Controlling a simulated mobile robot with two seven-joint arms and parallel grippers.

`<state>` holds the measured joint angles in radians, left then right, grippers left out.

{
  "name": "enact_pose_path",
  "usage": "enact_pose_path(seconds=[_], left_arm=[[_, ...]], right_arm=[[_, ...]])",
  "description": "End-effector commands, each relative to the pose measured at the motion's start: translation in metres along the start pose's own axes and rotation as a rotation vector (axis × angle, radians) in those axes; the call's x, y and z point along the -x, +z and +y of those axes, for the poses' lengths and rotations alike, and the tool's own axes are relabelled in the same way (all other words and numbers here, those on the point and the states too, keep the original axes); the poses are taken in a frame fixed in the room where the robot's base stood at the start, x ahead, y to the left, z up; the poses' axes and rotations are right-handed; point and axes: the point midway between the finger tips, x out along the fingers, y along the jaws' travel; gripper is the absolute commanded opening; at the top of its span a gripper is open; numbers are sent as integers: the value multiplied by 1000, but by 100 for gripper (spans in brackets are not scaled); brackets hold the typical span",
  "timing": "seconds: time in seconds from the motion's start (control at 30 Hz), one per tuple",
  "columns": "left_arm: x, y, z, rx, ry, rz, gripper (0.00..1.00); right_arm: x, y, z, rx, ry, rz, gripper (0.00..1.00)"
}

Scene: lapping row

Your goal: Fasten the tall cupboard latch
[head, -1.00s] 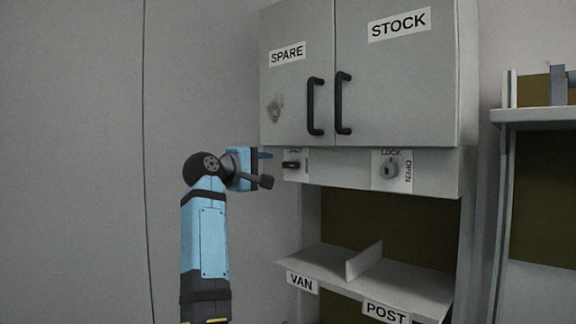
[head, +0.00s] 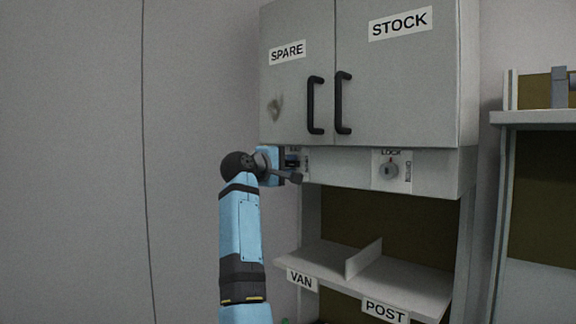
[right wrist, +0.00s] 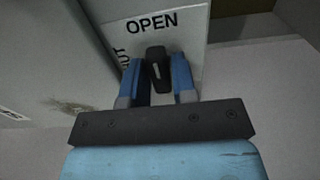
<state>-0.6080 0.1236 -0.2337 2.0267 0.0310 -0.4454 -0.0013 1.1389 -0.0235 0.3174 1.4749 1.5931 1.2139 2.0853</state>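The cupboard (head: 375,110) has grey doors labelled SPARE and STOCK, both closed. A latch with a black handle sits on the panel under the SPARE door; in the head view my right gripper (head: 294,165) is at it and largely hides it. In the right wrist view the black latch handle (right wrist: 158,70) stands between the two blue fingers of my right gripper (right wrist: 160,82), its end toward the word OPEN; a partly hidden word ending in UT is to the left. The fingers are apart around the handle; firm contact is not clear. My left gripper is not in view.
Below are shelf bays labelled VAN (head: 301,279) and POST (head: 385,311). Another shelf unit (head: 540,117) stands at the right. The wall at the left is clear.

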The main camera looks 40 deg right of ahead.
Motion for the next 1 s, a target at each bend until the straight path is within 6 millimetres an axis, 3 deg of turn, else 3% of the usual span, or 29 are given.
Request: enact_pose_path(seconds=[0.47, 1.0], left_arm=[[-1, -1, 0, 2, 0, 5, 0], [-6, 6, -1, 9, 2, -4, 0]], right_arm=[[0, 0, -2, 72, -2, 0, 2], [1, 0, -1, 526, -3, 1, 2]])
